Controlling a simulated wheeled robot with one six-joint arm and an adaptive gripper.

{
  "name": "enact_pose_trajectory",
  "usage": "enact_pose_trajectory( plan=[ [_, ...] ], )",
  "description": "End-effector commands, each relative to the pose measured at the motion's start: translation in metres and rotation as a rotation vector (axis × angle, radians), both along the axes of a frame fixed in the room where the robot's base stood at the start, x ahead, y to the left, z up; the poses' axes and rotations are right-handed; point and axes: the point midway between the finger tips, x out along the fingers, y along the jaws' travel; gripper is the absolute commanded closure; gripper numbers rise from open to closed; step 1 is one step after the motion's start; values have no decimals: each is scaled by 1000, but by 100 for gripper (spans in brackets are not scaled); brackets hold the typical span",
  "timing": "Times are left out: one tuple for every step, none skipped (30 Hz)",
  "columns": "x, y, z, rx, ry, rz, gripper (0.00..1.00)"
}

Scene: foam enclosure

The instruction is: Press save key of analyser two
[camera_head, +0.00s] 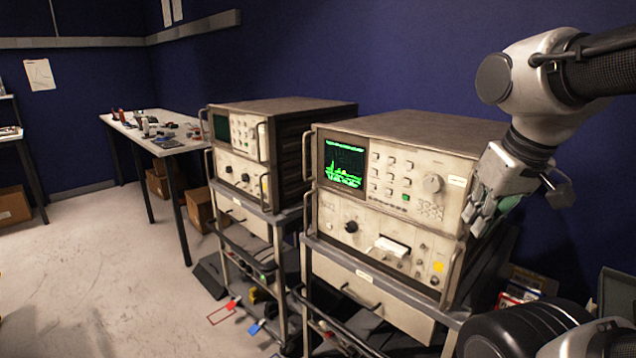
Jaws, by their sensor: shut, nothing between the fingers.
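The nearer analyser (400,190) is a beige instrument on a cart, with a lit green trace screen, small keys, a knob and one green key. The farther analyser (240,145) stands to its left on another cart, with a darker screen and similar keys. I cannot tell which is analyser two. Labels are too small to read, so I cannot pick out the save key. My gripper (483,210) is shut and empty, beside the right edge of the nearer analyser's front, to the right of its knob. I cannot tell whether it touches the casing.
A table (165,150) with small items stands at the back left, with cardboard boxes (200,208) beneath. The grey floor at left is mostly open. Front handles stick out from both analysers. A blue wall (420,50) stands close behind them.

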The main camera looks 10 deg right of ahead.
Motion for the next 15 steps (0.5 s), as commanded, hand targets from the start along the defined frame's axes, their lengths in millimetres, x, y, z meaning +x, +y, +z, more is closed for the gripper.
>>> enact_pose_trajectory(
  plan=[
    [2, 4, -1, 0, 4, 19, 100],
    [3, 7, -3, 0, 12, 35, 100],
    [6, 13, -6, -1, 29, 63, 100],
    [8, 18, -10, -2, 48, 90, 100],
    [11, 25, -13, -4, 68, 119, 100],
    [17, 35, -18, -10, 98, 164, 100],
    [22, 43, -22, -18, 121, 202, 100],
    [27, 51, -25, -33, 145, 244, 100],
    [36, 62, -28, -62, 177, 305, 100],
    [42, 70, -30, -90, 201, 355, 100],
    [49, 77, -32, -125, 225, 409, 100],
    [58, 88, -34, -175, 254, 488, 100],
    [65, 95, -36, -217, 275, 552, 100],
    [72, 104, -37, -261, 295, 620, 100],
    [81, 114, -39, -327, 321, 715, 100]
  ],
)
